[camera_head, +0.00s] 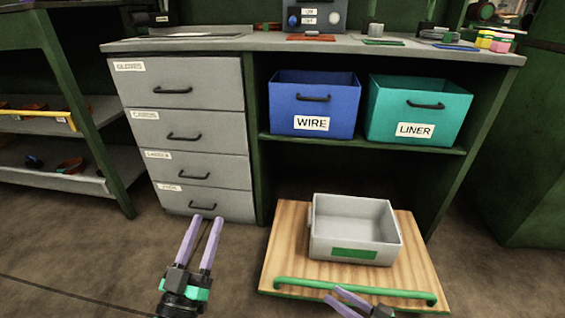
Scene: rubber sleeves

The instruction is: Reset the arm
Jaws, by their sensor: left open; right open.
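My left gripper (203,236) is open and empty, its two purple fingers pointing up in the picture, over the floor in front of the grey drawers. My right gripper (335,298) shows only in part at the bottom edge. Its purple fingers are apart and appear empty, beside the green handle bar (355,290) of a wooden board (285,252). I cannot tell whether they touch the bar. Most of both arms is out of view.
A grey bin (352,254) with a green label sits on the board. Blue WIRE (314,100) and teal LINER (418,108) bins stand on the cabinet shelf. Grey drawers (185,130) are shut. The worktop (260,42) holds small items. A rack (85,165) stands left. Floor is clear at lower left.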

